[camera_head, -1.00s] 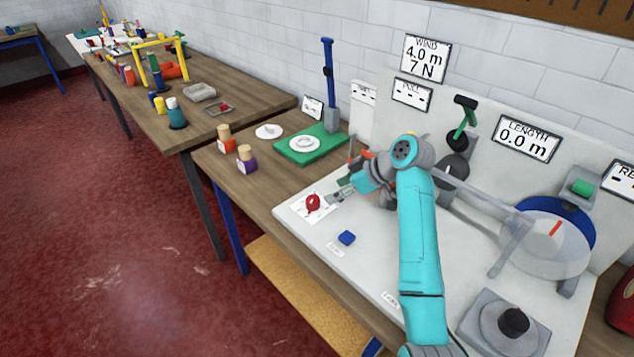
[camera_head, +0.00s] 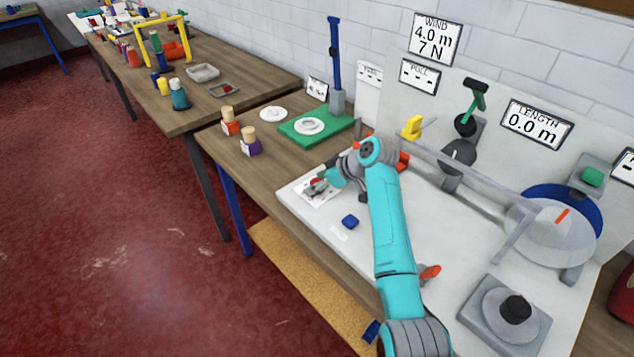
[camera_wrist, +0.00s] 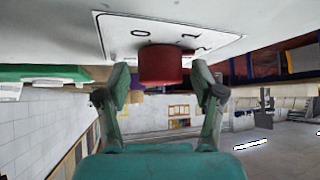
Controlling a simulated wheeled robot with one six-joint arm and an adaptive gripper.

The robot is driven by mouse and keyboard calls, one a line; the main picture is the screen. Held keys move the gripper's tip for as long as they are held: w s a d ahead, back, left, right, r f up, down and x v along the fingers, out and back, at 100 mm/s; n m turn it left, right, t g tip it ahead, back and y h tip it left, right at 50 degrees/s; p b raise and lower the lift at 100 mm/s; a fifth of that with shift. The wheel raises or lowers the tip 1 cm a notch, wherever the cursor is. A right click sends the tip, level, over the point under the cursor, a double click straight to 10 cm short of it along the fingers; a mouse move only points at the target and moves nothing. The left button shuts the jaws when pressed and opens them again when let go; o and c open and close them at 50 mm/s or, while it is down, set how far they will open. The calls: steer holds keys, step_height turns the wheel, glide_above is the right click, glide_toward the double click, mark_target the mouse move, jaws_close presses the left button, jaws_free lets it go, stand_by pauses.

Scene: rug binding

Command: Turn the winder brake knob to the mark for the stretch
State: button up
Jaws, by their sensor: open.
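The red brake knob (camera_wrist: 160,65) stands on a white marked card (camera_wrist: 120,32) in the wrist view. My gripper (camera_wrist: 162,84) is open, with one finger on each side of the knob. A small gap shows between the knob and each finger, so I see no clear contact. In the head view my gripper (camera_head: 322,184) is over the white card (camera_head: 328,196) at the bench's left end and mostly covers the knob (camera_head: 317,182). The digits on the card show only partly, and I cannot tell where the knob points.
A green board (camera_head: 300,136) with a white disc lies behind left. The winder drum (camera_head: 550,235) stands at right. The wind sign (camera_head: 437,38) reads 4.0 m, 7 N; the length sign (camera_head: 538,124) reads 0.0 m.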

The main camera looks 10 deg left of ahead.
steer(key=shift+c, duration=0.2)
steer(key=c, duration=1.1)
steer(key=shift+m+t, duration=0.3)
steer(key=shift+m, duration=0.1)
steer(key=m+t+h, duration=0.1)
steer(key=m+t, duration=0.1)
steer(key=m, duration=0.1)
steer(key=shift+s+a+m+t+h, duration=0.1)
steer(key=shift+m+t+h, duration=0.2)
steer(key=shift+m+h, duration=0.1)
steer(key=m+t+h, duration=0.2)
steer(key=m+h, duration=0.1)
steer(key=m, duration=0.2)
